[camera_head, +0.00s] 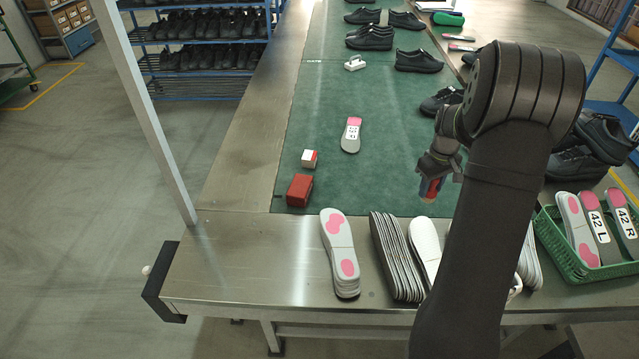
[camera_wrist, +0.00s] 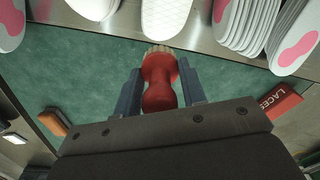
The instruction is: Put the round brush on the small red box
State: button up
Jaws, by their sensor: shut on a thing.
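The round brush has a red handle and pale bristles. In the wrist view the brush (camera_wrist: 159,82) sits between the two blue fingers of my gripper (camera_wrist: 160,92), which is shut on its handle. In the head view my gripper (camera_head: 432,182) holds the brush (camera_head: 429,193) over the right part of the green mat, bristles downward. The small red box (camera_head: 299,190) lies on the mat's near left corner, well left of my gripper. In the wrist view the box (camera_wrist: 281,103) shows at the right, lettered LACES, apart from the brush.
A red-and-white block (camera_head: 310,158) lies just behind the red box. A single insole (camera_head: 350,136) lies on the green mat (camera_head: 325,95). Insole stacks (camera_head: 340,250) line the near metal table. A green basket (camera_head: 590,272) stands right. The mat between gripper and box is clear.

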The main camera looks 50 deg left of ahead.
jog(key=s+a+r+n, duration=0.2)
jog(key=s+a, duration=0.3)
jog(key=a, duration=0.5)
jog(key=n, duration=0.2)
send_over(299, 192)
jog(key=f, duration=0.4)
jog(key=shift+w+d, duration=0.15)
jog(key=shift+d, duration=0.15)
jog(key=shift+s+a+f, duration=0.2)
jog(key=shift+a+f, duration=0.15)
jog(key=shift+f, duration=1.9)
jog(key=shift+f, duration=0.15)
jog(key=o, duration=1)
